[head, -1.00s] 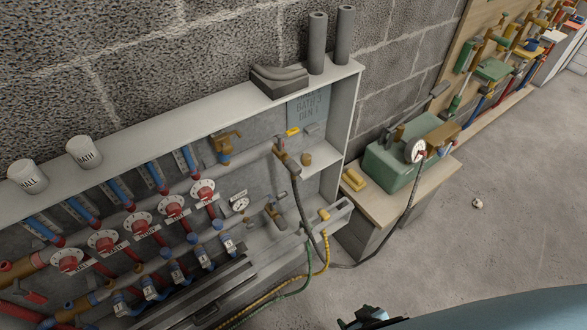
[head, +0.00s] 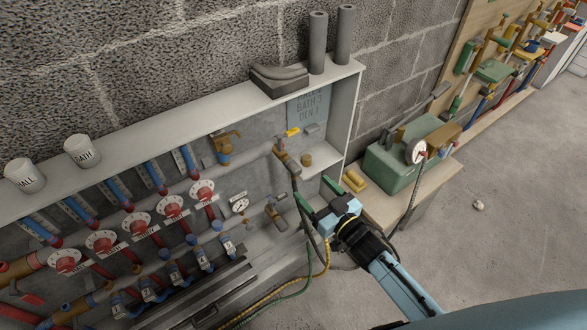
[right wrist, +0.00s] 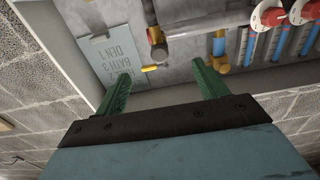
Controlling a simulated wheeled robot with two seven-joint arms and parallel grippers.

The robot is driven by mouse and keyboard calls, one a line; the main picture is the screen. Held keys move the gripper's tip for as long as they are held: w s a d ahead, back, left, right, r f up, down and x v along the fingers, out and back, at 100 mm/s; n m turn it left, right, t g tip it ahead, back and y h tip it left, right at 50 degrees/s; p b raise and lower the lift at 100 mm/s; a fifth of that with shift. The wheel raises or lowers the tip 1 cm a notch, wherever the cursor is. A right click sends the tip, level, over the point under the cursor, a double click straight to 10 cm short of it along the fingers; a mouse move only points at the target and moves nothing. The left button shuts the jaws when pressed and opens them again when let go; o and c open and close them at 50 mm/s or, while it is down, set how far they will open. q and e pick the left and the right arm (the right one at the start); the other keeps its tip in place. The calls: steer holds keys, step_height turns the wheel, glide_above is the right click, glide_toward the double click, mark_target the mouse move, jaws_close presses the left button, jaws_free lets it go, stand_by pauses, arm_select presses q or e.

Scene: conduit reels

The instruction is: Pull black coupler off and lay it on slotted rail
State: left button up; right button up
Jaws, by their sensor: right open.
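The dark hose runs up to a brass valve fitting (head: 281,148) with a yellow lever, inside the grey manifold cabinet. The black coupler (head: 293,166) appears to be the dark piece at the hose's top end, joined to that fitting; it is small here. In the right wrist view the brass fitting (right wrist: 157,47) lies beyond the fingertips. A long grey rail with dark slots (head: 208,312), seemingly the slotted rail, runs along the cabinet's bottom front. My right gripper (head: 316,194) is open and empty, below and right of the coupler, its green fingers toward the cabinet. My left gripper is out of view.
Red valve wheels (head: 203,191) and pipes fill the cabinet left of the fitting. A green box with a gauge (head: 416,151) stands on a side bench at right. Yellow and green hoses (head: 275,303) hang in front below. A sign plate (right wrist: 103,55) is beside the fitting.

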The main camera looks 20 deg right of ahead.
mark_target(299, 174)
steer(key=b+x, duration=0.3)
steer(key=x, duration=0.4)
steer(key=shift+w+a+f, duration=0.1)
steer(key=shift+w+f, duration=0.05)
steer(key=shift+w, duration=0.2)
steer(key=shift+w+a+b, duration=0.15)
steer(key=shift+w+b, duration=0.3)
steer(key=shift+w, duration=0.15)
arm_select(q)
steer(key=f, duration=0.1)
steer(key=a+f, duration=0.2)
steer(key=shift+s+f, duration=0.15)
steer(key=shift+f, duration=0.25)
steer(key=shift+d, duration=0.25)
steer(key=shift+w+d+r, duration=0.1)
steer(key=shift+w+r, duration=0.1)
arm_select(e)
steer(key=shift+c, duration=0.4)
